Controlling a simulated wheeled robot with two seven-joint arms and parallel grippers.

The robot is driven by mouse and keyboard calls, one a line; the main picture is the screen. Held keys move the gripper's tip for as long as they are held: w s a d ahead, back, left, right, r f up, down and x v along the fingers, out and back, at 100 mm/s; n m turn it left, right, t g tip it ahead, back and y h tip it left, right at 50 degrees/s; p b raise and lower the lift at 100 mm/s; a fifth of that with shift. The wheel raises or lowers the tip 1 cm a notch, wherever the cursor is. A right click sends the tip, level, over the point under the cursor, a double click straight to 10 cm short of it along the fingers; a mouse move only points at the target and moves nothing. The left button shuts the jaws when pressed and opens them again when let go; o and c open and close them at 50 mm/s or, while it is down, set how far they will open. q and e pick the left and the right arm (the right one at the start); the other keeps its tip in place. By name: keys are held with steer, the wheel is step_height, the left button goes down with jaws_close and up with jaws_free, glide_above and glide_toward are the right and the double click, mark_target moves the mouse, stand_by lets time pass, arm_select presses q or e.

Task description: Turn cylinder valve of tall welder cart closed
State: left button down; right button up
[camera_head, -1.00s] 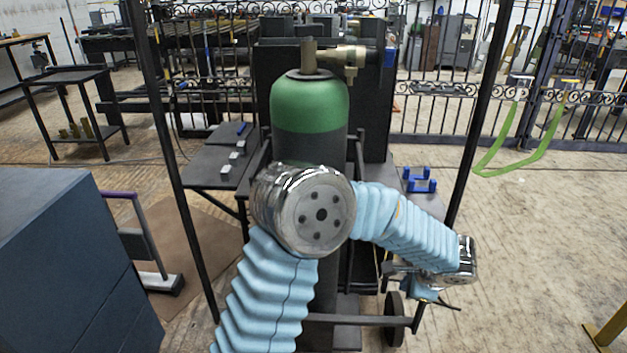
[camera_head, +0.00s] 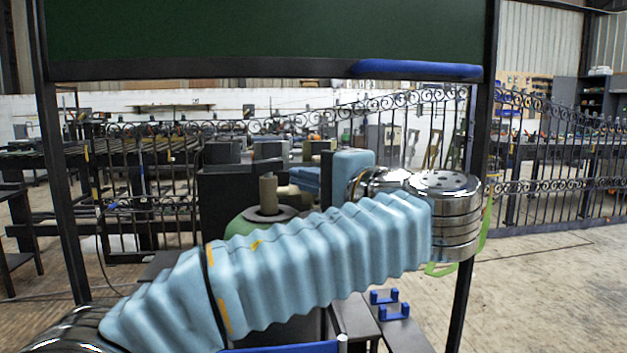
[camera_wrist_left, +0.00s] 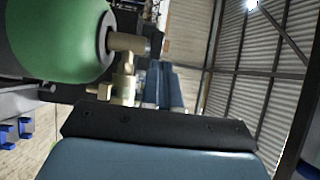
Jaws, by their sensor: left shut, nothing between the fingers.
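The cylinder (camera_head: 240,228) is green with a grey collar and stands upright, mostly hidden behind my left arm in the head view. Its brass valve (camera_head: 268,192) rises from the top. In the left wrist view the green cylinder (camera_wrist_left: 60,35) lies sideways at upper left, with the brass valve (camera_wrist_left: 127,62) near the middle. My left gripper (camera_head: 306,178) is shut and empty, beside the valve in the head view. In the left wrist view its blue-grey fingers (camera_wrist_left: 165,80) are close together, just right of the valve; contact is unclear. My right gripper is out of view.
A dark green board (camera_head: 260,30) with a blue strip (camera_head: 418,69) spans the top between black posts. A black panel (camera_head: 232,195) stands behind the cylinder. Blue brackets (camera_head: 392,310) lie on a dark shelf. An ornate gate (camera_head: 560,160) is farther back. Floor is clear at right.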

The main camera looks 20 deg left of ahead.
mark_target(261, 166)
arm_select(q)
steer(key=x, duration=0.9)
steer(key=shift+w+a, duration=0.1)
steer(key=shift+a, duration=0.05)
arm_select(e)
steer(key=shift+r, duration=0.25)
arm_select(q)
steer(key=shift+f, duration=0.1)
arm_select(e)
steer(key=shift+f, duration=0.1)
arm_select(q)
steer(key=shift+a+m+t+h, duration=0.1)
steer(key=shift+m+t+h, duration=0.2)
steer(key=shift+m+t, duration=0.2)
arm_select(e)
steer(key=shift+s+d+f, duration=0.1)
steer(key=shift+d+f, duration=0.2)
